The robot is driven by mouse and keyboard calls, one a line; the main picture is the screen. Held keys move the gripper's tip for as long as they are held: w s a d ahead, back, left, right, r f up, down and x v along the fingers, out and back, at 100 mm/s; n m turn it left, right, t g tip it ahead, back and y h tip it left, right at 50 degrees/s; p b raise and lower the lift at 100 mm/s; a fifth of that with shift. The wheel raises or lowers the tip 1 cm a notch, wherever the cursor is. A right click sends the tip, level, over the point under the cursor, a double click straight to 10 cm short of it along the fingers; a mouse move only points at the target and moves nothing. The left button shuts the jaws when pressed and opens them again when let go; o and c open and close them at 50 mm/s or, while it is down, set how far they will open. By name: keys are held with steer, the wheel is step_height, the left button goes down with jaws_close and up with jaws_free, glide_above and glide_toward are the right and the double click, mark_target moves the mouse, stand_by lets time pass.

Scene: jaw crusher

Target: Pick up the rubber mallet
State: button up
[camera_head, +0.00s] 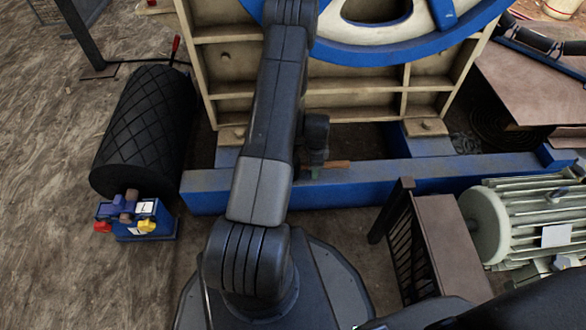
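An orange-brown handle (338,164), which looks like the rubber mallet's, lies roughly level along the top of the blue frame beam, just right of my arm. The mallet's head cannot be made out; it may be hidden behind my arm or gripper. My gripper (314,168) points down at the left end of the handle, at the beam. Its fingers are small and dark here, so I cannot tell whether they are open or shut, or whether they touch the handle.
The cream crusher body (340,103) with its blue flywheel (375,52) rises behind the beam (390,177). A black roller (147,125) and a blue box with red and yellow knobs (150,229) stand left. A grey motor (520,215) and a brown-topped guard (448,245) stand right. Open floor lies far left.

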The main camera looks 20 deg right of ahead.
jaws_close()
steer(key=shift+r, duration=0.1)
